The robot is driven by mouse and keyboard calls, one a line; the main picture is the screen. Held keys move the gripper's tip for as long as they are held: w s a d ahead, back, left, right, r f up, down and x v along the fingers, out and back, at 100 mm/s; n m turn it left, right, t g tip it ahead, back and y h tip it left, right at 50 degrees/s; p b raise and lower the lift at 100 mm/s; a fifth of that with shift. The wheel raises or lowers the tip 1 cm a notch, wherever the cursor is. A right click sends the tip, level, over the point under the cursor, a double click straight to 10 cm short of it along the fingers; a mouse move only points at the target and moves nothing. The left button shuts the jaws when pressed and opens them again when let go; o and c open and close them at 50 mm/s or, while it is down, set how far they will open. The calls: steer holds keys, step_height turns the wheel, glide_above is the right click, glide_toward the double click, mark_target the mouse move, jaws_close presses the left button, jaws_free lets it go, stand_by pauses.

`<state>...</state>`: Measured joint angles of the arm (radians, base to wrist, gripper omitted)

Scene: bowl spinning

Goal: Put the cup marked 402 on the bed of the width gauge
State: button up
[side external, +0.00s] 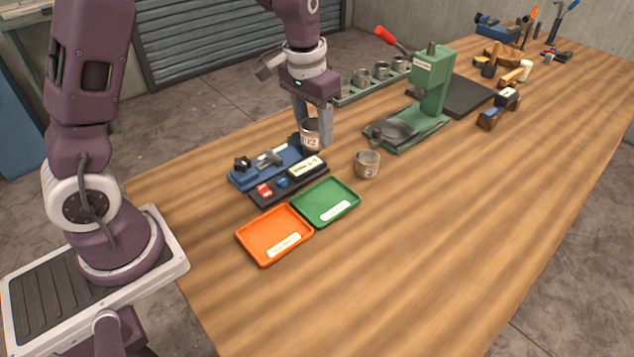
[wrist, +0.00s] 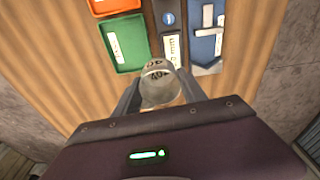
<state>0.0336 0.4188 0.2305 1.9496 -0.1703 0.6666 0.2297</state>
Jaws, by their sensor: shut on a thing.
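My gripper (side external: 314,128) is shut on a grey metal cup marked 402 (side external: 310,140). The cup also shows between the fingers in the wrist view (wrist: 158,87), and looks upright. It is just beyond the right end of the blue width gauge (side external: 262,167), apart from the gauge in the wrist view (wrist: 205,45). How high the cup is above the table is hard to tell. The gauge bed is empty of cups. A black display unit (side external: 290,180) with a white readout and red and blue buttons lies along the near side of the gauge.
A second cup (side external: 367,164) stands on the table to the right. Green (side external: 325,203) and orange (side external: 274,235) trays lie in front. A green press (side external: 425,95) stands farther back, and a rack (side external: 372,82) with several cups is behind my gripper. The right foreground is clear.

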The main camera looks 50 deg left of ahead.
steer(key=s+f, duration=0.4)
steer(key=w+a+r+n, duration=0.1)
steer(key=w+a+n, duration=0.5)
steer(key=w, duration=0.3)
steer(key=w+a+r+n+g+y, duration=0.1)
steer(key=w+a+r+n, duration=0.1)
steer(key=w+a+n, duration=0.4)
steer(key=shift+w+a+n, duration=0.15)
steer(key=shift+w+n, duration=1.2)
steer(key=shift+n, duration=0.15)
step_height(320, 180, down, 10)
steer(key=shift+r, duration=0.2)
